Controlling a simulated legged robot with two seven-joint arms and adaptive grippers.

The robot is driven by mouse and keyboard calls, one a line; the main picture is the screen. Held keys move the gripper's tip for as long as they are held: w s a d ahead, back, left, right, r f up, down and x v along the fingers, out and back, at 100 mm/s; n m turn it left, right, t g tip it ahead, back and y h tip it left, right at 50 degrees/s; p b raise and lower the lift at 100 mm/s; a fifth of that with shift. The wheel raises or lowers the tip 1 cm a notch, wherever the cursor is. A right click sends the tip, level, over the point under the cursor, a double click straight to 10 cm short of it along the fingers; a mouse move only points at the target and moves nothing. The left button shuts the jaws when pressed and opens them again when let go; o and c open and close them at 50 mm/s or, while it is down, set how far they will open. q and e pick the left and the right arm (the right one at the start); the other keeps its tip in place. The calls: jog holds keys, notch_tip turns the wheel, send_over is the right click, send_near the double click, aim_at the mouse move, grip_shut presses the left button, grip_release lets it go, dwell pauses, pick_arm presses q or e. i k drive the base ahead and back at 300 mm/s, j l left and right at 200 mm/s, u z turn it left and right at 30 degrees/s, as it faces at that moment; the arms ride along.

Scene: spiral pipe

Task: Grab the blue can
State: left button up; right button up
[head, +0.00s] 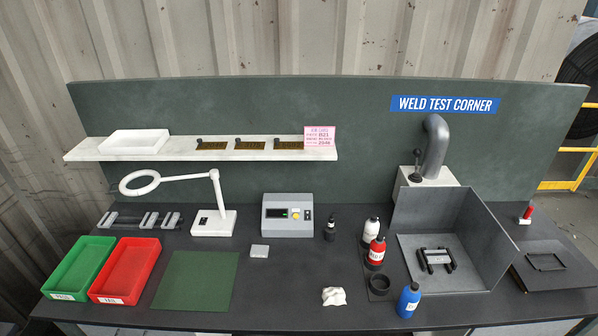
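The blue can (408,300) is a small bottle-shaped container with a dark top and a pale mark on its side. It stands upright near the front edge of the dark workbench, right of centre, just in front of the grey metal booth. Nothing covers it. Neither of my grippers shows in the head view.
A crumpled white cloth (333,296) lies further left. The grey booth (468,223) rises to the right. A green mat (194,281) lies left.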

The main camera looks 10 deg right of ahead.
aim_at(409, 301)
jog(key=z, duration=1.55)
